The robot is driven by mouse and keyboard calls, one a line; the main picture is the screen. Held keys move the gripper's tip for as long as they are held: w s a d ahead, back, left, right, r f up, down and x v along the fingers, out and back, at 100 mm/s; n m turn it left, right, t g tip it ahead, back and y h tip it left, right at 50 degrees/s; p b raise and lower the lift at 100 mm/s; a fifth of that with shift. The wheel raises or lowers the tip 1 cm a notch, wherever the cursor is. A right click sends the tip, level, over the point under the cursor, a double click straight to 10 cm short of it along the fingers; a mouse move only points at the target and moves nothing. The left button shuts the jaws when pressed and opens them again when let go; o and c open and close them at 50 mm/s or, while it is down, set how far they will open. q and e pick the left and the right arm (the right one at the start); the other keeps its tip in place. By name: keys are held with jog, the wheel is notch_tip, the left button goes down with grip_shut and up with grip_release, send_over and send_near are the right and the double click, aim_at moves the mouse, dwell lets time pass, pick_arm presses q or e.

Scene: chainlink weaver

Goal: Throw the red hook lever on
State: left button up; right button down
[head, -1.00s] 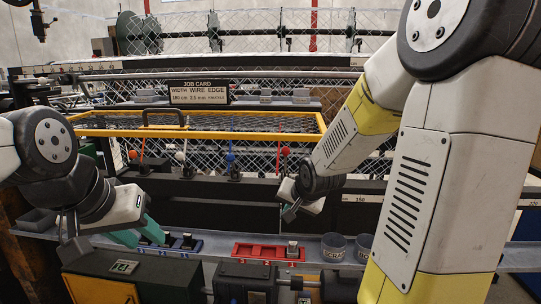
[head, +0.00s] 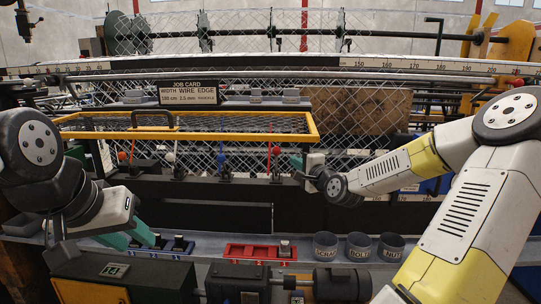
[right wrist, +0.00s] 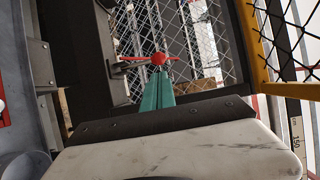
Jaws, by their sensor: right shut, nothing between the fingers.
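A row of levers stands on the dark rail below the yellow frame. The red lever (head: 276,151) is the rightmost, with a red knob and a thin rod standing up. In the right wrist view a red knob (right wrist: 159,58) shows just beyond the fingertips, with a red rod across it. My right gripper (head: 298,161) is close to the right of the red lever, its teal fingers (right wrist: 157,88) shut and empty. Whether they touch the knob I cannot tell. My left gripper (head: 145,241) is open and empty, low at the left above the shelf.
A blue lever (head: 221,148), a white lever (head: 170,157) and an orange-red lever (head: 122,155) stand further left. The yellow frame (head: 190,135) runs above the levers. A red tray (head: 255,251) and several grey cups (head: 359,246) stand on the shelf below.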

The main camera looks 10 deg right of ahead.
aim_at(278, 152)
jog(key=x, duration=1)
jog(key=shift+w, duration=0.25)
